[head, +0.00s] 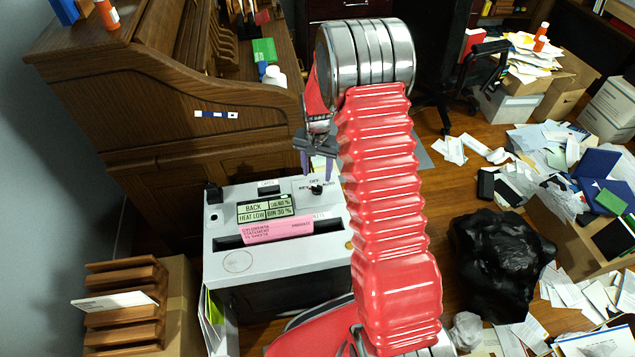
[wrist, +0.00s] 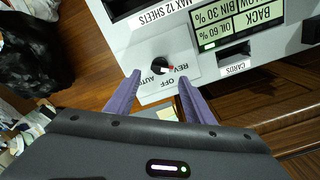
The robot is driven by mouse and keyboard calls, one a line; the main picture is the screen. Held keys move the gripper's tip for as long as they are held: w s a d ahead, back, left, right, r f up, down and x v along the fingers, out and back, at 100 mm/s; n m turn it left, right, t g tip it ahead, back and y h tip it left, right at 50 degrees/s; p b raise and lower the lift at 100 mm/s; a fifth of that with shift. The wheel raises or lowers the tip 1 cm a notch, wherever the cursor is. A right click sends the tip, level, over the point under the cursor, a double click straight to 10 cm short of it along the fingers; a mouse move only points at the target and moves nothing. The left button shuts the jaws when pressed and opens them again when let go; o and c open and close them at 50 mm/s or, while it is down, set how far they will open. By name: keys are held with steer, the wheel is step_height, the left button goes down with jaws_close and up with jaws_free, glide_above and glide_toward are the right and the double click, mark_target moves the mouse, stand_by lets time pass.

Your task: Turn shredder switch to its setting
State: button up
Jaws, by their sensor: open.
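The shredder (head: 285,258) is a light grey box with a dark lower front, standing beside the wooden desk. Its switch is a small black knob (wrist: 160,66) with a red mark, on a pale plate lettered REV, OFF and AUTO. The red mark points to the right in the wrist view, on the REV side. The knob also shows in the head view (head: 317,190). My gripper (wrist: 159,76) is open, its two purple fingers pointing toward the knob from either side. It also shows above the shredder's top in the head view (head: 319,162). Contact with the knob cannot be told.
A pink sheet (head: 278,229) stands in the feed slot, below a green display (head: 265,210) reading BACK, HEAT LOW, OIL 60 %, BIN 30 %. A wooden rack (head: 125,300) is at left. A black bag (head: 500,265) and scattered papers cover the floor at right.

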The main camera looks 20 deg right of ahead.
mark_target(317, 186)
steer(key=shift+f, duration=3.1)
steer(key=c, duration=1)
steer(key=shift+c, duration=0.2)
steer(key=shift+m, duration=0.4)
steer(key=m, duration=1.1)
